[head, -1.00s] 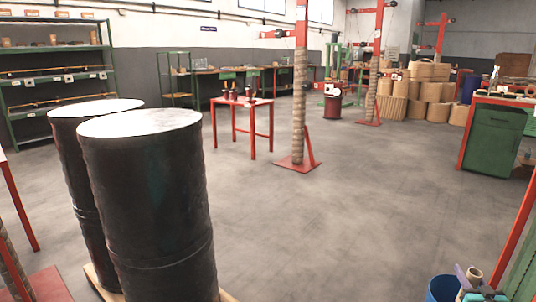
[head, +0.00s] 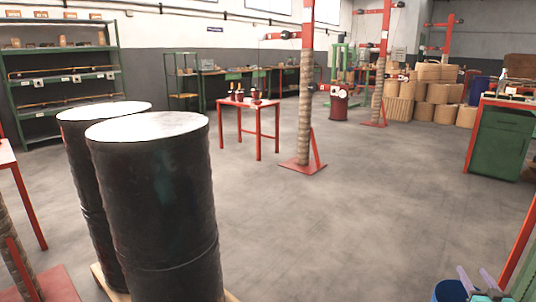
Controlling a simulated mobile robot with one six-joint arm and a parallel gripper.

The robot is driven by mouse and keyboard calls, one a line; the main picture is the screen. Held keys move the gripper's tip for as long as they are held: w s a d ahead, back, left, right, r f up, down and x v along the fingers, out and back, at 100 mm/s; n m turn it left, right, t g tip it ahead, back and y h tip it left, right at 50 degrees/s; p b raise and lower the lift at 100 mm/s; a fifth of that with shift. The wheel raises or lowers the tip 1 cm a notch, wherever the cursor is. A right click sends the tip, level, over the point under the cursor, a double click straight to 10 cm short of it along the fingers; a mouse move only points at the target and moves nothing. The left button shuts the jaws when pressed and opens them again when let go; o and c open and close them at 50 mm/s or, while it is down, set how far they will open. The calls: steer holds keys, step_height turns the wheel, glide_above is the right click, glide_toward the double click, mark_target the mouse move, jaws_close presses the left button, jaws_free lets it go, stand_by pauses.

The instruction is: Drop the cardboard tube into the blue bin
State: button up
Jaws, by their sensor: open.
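The blue bin (head: 447,291) is at the bottom right, cut off by the lower edge of the head view. My gripper (head: 475,274) is beside its right side in the picture, partly overlapping it. The two pale purple fingers stand apart, and nothing shows between them. The cardboard tube is not visible now. The bin's inside is mostly hidden by the frame edge and my gripper, so I cannot tell whether the tube lies in it.
Two black drums (head: 155,210) stand on a pallet at the left front. A red table (head: 250,106) and a rope-wrapped post (head: 304,110) are further back. A green cabinet (head: 500,140) stands at right. The middle floor is clear.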

steer(key=s+a+r+p, duration=0.3)
steer(key=s+a+p, duration=0.3)
steer(key=s+a, duration=0.4)
steer(key=shift+d+v, duration=0.25)
steer(key=shift+v, duration=0.95)
steer(key=shift+a+r+p, duration=0.1)
steer(key=shift+r+p, duration=0.15)
steer(key=shift+p, duration=0.05)
